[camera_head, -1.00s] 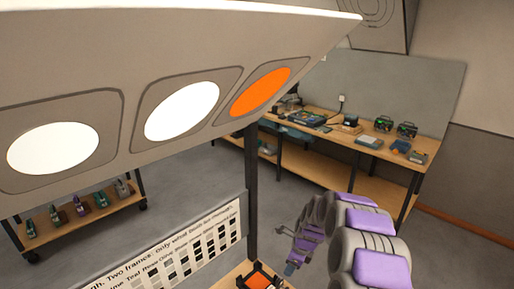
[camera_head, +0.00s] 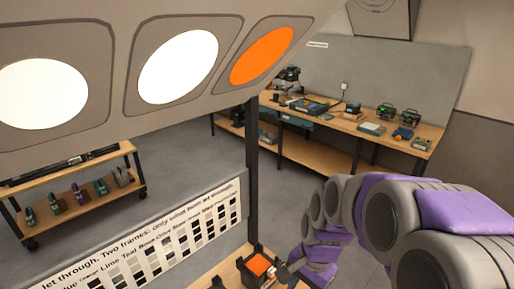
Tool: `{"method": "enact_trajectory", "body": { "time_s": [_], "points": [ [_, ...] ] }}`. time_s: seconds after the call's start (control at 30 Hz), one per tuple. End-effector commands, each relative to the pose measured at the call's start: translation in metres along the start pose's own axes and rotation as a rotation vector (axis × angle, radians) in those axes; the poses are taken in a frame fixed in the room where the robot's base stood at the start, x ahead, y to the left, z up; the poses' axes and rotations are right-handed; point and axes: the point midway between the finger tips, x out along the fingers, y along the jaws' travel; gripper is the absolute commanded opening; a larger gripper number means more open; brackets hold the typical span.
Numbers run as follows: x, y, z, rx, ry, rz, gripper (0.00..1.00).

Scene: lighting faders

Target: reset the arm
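My arm (camera_head: 400,215), grey with purple covers, reaches in from the lower right of the head view and bends down toward the wooden table. My gripper (camera_head: 288,273) is small at the bottom, close to the right side of a black box with an orange top (camera_head: 258,265). The fingers are too small and partly hidden to tell whether they are open, or whether they touch the box.
An overhead panel holds two white round lights (camera_head: 178,66) and an orange one (camera_head: 262,56). A black post (camera_head: 252,160) stands behind the table (camera_head: 228,270), beside a printed swatch board (camera_head: 150,250). A workbench (camera_head: 330,130) with devices and a wheeled shelf (camera_head: 75,190) stand farther back.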

Motion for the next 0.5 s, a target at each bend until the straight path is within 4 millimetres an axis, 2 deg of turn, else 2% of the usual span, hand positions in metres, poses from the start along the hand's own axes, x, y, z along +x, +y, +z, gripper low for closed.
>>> {"method": "enact_trajectory", "body": {
  "time_s": [0.27, 0.5],
  "points": [
    [0.002, 0.064, 0.048, -0.299, 0.003, 0.065, 0.44],
    [0.012, 0.120, 0.086, -0.540, -0.011, 0.122, 0.44]
  ]
}}
